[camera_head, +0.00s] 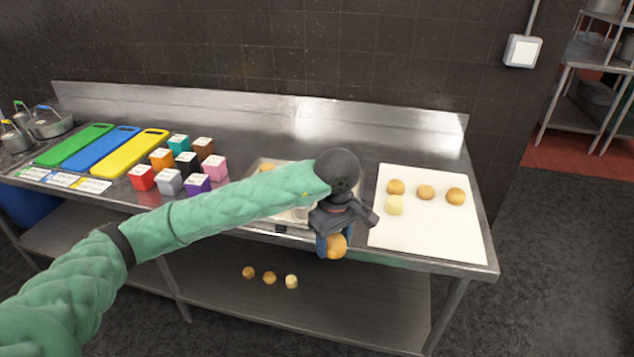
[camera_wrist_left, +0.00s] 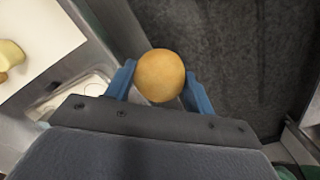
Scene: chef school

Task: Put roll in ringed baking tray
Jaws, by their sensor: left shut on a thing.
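My left gripper (camera_head: 335,245) is shut on a round golden-brown roll (camera_head: 337,246), held in front of the table's front edge. In the left wrist view the roll (camera_wrist_left: 160,75) sits between the two blue fingers, with dark floor behind it. A baking tray (camera_head: 262,162) stands on the table behind my left arm, which hides most of it; a brown roll (camera_head: 266,168) shows near its back edge. Whether the tray is ringed cannot be seen. Several more rolls, such as this one (camera_head: 426,192), lie on a white board (camera_head: 430,235) at the right. My right gripper is not in view.
Coloured boxes (camera_head: 169,185) and green, blue and yellow boards (camera_head: 103,147) cover the table's left part. Metal pots (camera_head: 48,122) stand at the far left. Two brown pieces and one pale piece (camera_head: 291,281) lie on the lower shelf (camera_head: 350,295). A wall (camera_head: 270,45) stands behind.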

